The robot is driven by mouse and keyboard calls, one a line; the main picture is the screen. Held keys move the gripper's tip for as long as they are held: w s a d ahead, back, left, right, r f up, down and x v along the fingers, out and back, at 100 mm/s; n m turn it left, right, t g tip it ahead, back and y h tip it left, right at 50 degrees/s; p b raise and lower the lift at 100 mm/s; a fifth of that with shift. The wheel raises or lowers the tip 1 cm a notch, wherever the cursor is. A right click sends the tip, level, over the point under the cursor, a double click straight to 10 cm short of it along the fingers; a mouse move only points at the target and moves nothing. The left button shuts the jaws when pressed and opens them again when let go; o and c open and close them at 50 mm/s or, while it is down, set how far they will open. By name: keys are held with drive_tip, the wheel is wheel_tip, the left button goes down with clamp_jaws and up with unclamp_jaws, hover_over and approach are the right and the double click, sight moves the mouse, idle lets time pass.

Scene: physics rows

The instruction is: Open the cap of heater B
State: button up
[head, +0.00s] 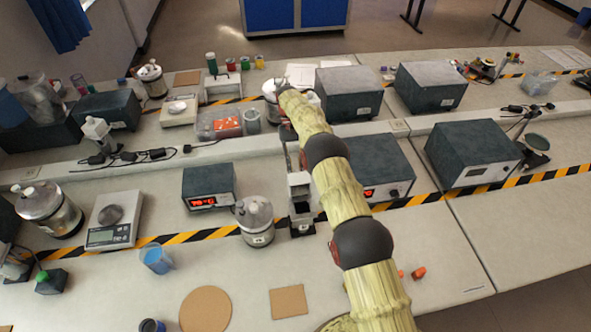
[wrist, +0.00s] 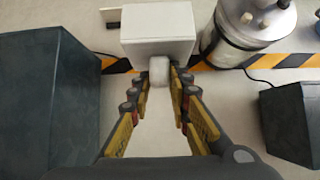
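Several metal heaters with lidded tops stand on the benches; I cannot read which is B. One heater (head: 255,221) stands at the front middle, its cap closed with a pale knob; it also shows at the upper right in the wrist view (wrist: 245,28). Another heater (head: 48,208) is at the left; others (head: 152,80) are further back. In the wrist view my gripper (wrist: 159,73) is open, fingers apart, to one side of the front middle heater. No heater is between the fingers.
A controller (head: 208,186) with a red display stands left of the front heater, and dark boxes (head: 472,153) stand to the right. A scale (head: 114,222), a blue beaker (head: 157,258) and a cork disc (head: 206,309) lie on the front bench. Clear bench lies at the front right.

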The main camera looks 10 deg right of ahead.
drive_tip(key=o, duration=0.4)
drive_tip(key=shift+s+f, duration=0.25)
drive_tip(key=shift+o, duration=0.2)
drive_tip(key=shift+w+r, duration=0.1)
drive_tip(key=shift+r, duration=0.3)
wheel_tip(320, 180, up, 9)
drive_tip(key=shift+r, duration=0.15)
drive_tip(key=shift+c, duration=0.3)
